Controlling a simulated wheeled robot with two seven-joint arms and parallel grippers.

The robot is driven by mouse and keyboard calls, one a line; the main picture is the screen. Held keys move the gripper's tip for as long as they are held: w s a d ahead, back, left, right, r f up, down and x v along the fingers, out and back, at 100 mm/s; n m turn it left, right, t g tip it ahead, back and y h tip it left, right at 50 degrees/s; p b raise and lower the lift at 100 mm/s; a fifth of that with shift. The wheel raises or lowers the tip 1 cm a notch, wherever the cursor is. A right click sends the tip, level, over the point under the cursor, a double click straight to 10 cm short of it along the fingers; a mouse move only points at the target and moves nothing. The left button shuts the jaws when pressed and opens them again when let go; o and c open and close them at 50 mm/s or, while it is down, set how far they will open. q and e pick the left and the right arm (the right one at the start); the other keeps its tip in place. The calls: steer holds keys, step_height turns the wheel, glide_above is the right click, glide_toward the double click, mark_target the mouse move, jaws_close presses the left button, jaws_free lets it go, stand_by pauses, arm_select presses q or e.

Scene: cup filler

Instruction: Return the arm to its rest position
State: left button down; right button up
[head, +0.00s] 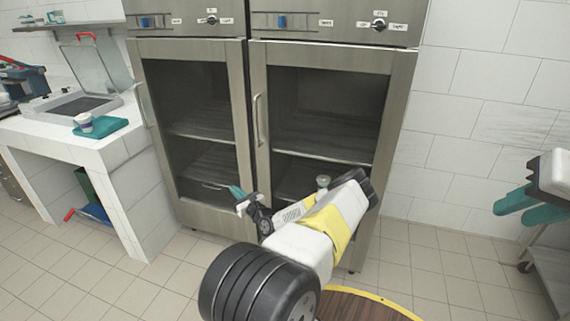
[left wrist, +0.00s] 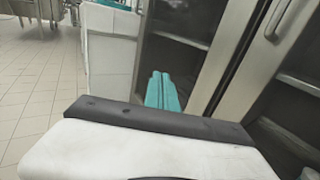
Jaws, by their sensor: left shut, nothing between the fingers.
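My left gripper (head: 237,192) is in front of the lower part of the steel cabinet. Its teal fingers are closed together with nothing between them. They also show side by side in the left wrist view (left wrist: 163,91). My left arm stretches up from the bottom centre of the head view, bent, with its white and yellow links in front of the right cabinet door. My right gripper (head: 530,206) is at the right edge of the head view, with two teal fingers apart and empty.
A tall steel cabinet (head: 247,130) with two glass doors stands close ahead of my left arm. A white counter (head: 105,150) at left carries a teal tray (head: 112,131) with a small cup (head: 84,122). A wheeled cart (head: 550,262) stands at right. Tiled floor lies clear at lower left.

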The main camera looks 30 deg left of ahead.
arm_select(q)
steer(key=s+d+r+n+g+h, duration=0.25)
steer(key=s+r+n+g, duration=0.2)
steer(key=r+n, duration=0.25)
steer(key=s+d+r+n+g+h, duration=0.1)
steer(key=s+d+r+n+g, duration=0.2)
steer(key=r+n+g, duration=0.35)
steer(key=s+d+r+n+t+h, duration=0.2)
steer(key=s+d+r+h, duration=0.3)
steer(key=d+r, duration=0.4)
steer(key=s+d+r+n+t+h, duration=0.3)
steer(key=d+r, duration=0.7)
steer(key=d, duration=0.8)
steer(key=s+d+r+n+t+h, duration=0.3)
steer(key=s+d+r+t+h, duration=0.2)
steer(key=d, duration=0.9)
step_height(320, 180, up, 5)
steer(key=shift+s+f+t+h, duration=0.2)
steer(key=shift+s+t+h, duration=0.2)
steer(key=shift+s+h, duration=0.85)
